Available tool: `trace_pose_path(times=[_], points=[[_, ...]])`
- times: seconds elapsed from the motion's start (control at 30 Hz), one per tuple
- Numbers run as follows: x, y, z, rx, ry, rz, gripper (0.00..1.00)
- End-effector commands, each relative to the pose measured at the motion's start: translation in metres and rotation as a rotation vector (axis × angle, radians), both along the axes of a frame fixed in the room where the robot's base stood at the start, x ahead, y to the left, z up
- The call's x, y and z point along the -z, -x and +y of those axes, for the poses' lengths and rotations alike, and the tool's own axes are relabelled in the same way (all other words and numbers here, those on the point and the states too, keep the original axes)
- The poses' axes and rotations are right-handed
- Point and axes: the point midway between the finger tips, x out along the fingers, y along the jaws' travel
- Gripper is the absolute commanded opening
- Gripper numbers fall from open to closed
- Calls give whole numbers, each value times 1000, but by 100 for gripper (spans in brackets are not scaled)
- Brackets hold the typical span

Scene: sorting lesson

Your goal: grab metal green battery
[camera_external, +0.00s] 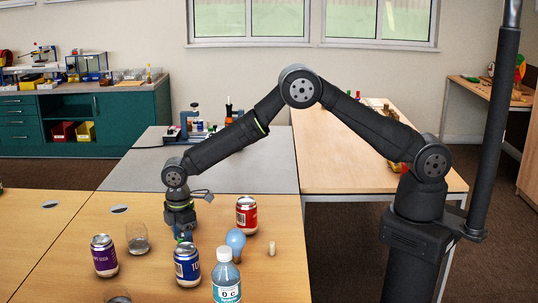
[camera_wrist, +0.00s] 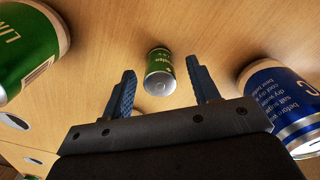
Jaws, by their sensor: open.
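The green battery (camera_wrist: 159,72) is a small green cylinder with a silver metal end, on the wooden table in the wrist view. It shows between and just beyond the fingertips of my gripper (camera_wrist: 161,68), apparently touching neither finger. My gripper is open, its two blue fingers spread to either side of it. In the external view my gripper (camera_external: 184,237) points down low over the table, behind the blue can. I cannot make out the battery in that view.
A green can (camera_wrist: 28,50) and a blue can (camera_wrist: 285,105) flank my gripper. The external view shows a purple can (camera_external: 104,256), blue can (camera_external: 187,266), red can (camera_external: 247,215), glass (camera_external: 138,239), blue balloon-like object (camera_external: 236,241), cork-like piece (camera_external: 272,248) and bottle (camera_external: 226,280).

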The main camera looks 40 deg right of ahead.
Motion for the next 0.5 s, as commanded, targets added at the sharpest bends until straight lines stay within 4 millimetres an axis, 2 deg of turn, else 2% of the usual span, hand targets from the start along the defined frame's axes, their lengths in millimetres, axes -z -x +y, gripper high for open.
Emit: trace_pose_path(times=[0.1,0.3,0.5], points=[[11,0,0,0,0,0,55],[11,0,0,0,-1,0,53],[11,0,0,0,-1,0,14]])
